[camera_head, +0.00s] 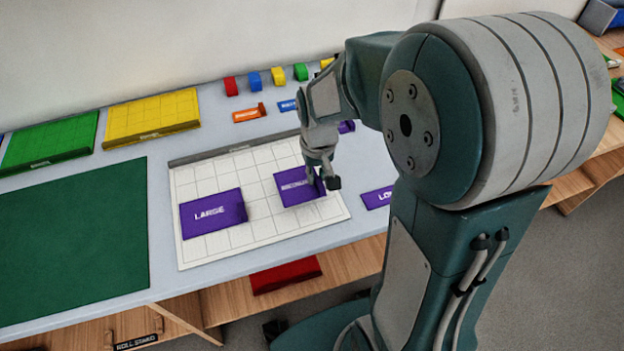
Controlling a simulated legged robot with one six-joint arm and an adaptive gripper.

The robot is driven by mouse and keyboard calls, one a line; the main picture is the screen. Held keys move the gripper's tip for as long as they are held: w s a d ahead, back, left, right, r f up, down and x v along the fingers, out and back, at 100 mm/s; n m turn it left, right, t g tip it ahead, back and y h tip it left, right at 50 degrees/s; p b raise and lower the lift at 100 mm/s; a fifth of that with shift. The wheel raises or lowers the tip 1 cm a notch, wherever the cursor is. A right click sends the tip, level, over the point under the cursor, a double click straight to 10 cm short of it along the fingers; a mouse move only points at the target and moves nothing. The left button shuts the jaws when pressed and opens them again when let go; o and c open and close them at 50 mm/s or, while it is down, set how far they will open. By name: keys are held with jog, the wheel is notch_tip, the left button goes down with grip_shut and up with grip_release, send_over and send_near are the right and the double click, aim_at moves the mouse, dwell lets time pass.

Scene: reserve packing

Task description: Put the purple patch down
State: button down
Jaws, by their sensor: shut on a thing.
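My gripper (324,182) is over the right part of a white gridded board (250,235). It is shut on the right edge of a purple patch (294,192) whose white label is too small to read. That patch is on or just above the board; I cannot tell whether it touches. A purple patch marked LARGE (212,214) lies on the left of the board. Another purple patch (377,198), its label starting LO, lies right of the board, partly hidden by my arm. A small purple piece (347,127) shows behind my gripper.
A dark green mat (70,240) lies at left. Green (50,143) and yellow (150,118) gridded boards stand behind. Orange (250,114) and blue (287,105) pieces and several coloured blocks line the back. A red object (285,276) is below the front edge. Board squares between the two patches are bare.

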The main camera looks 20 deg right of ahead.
jog(key=f, duration=0.3)
jog(key=shift+w+a+f, duration=0.15)
jog(key=shift+w+a, duration=0.1)
jog(key=shift+a+f, duration=0.2)
jog(key=shift+a, duration=0.35)
jog(key=shift+d, duration=0.15)
jog(key=c, duration=0.6)
grip_release()
jog(key=shift+d, duration=0.4)
jog(key=shift+c, duration=0.2)
